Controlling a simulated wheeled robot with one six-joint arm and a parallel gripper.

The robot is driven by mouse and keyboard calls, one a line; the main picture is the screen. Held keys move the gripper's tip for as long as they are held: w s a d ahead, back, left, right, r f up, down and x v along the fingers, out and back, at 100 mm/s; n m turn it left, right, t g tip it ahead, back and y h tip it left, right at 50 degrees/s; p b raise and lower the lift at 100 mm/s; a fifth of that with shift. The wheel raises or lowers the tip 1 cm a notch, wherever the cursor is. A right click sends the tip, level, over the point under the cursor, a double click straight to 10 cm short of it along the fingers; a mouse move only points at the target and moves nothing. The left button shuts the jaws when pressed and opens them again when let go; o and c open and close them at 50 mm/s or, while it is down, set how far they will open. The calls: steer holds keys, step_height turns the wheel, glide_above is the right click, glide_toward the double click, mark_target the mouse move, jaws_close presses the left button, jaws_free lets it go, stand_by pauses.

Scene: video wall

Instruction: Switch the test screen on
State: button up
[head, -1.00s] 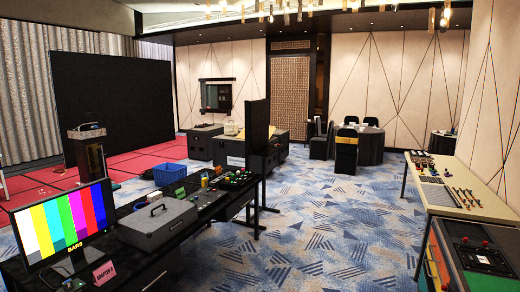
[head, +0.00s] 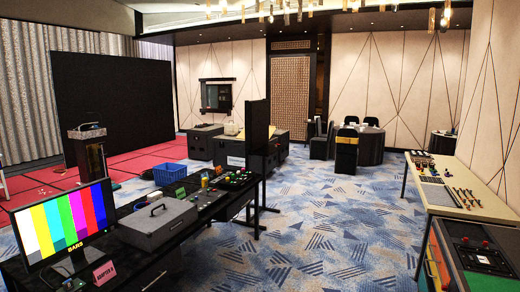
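A monitor (head: 64,228) stands on the black table at the lower left. It shows vertical colour bars with the word BARS under them. A pink card (head: 105,272) lettered like "ADAPTER" stands in front of it. A panel with coloured buttons (head: 236,179) is on the same table, farther back. I cannot tell which control belongs to the screen. A large black video wall (head: 115,100) at the back left is dark. My gripper is not in view.
A grey case (head: 158,222) lies on the black table. A blue crate (head: 170,173) is on the floor behind it. A control desk (head: 460,195) with switches stands at the right. The patterned carpet (head: 320,235) between the tables is clear.

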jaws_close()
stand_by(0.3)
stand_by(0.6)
